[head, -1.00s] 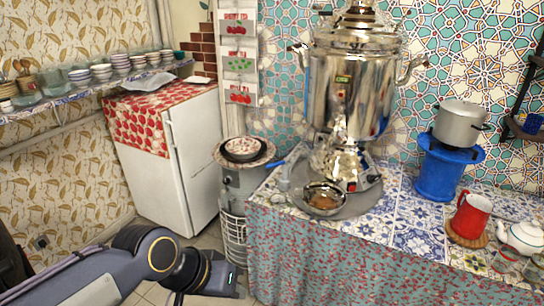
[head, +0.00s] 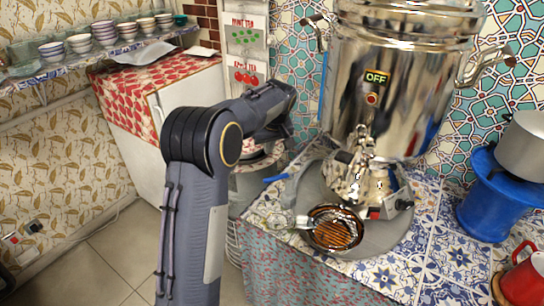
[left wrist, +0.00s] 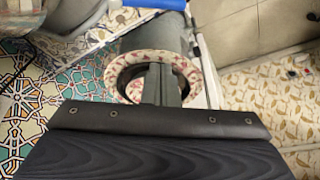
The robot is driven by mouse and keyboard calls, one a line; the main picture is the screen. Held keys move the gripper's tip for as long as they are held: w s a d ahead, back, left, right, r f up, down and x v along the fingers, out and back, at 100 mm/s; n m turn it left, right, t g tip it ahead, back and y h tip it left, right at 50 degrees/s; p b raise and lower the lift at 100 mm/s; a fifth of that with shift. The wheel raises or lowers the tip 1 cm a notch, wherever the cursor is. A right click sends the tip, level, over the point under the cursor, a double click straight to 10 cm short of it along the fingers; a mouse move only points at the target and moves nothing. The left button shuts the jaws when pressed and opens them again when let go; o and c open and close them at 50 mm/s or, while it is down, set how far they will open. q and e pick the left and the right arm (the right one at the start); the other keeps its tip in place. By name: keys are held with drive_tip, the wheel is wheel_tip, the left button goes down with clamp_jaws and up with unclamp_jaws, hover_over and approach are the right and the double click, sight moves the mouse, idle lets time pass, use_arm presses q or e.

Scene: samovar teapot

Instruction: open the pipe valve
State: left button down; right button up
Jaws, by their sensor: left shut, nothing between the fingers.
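A blue lever (head: 276,178), which looks like the pipe valve's handle, sticks out beside the counter's left end in the head view, left of the samovar. A blue piece, likely the same lever, shows at the top edge of the left wrist view (left wrist: 162,4). In the head view my left arm reaches up and bends right; the gripper is above the bowl, up and slightly left of the lever. My right gripper is not in view.
The samovar (head: 400,70) stands on a grey tray, with a small bowl (head: 335,228) under its tap. A white fridge (head: 125,150) stands behind my left arm. A blue stand (head: 490,205) with a pot and a red mug (head: 525,280) are at right.

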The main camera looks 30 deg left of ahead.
sight(278, 177)
use_arm(q)
wheel_tip(278, 177, down, 9)
drive_tip(key=p, duration=0.2)
drive_tip(key=shift+s+d, duration=0.35)
drive_tip(key=shift+s, duration=0.05)
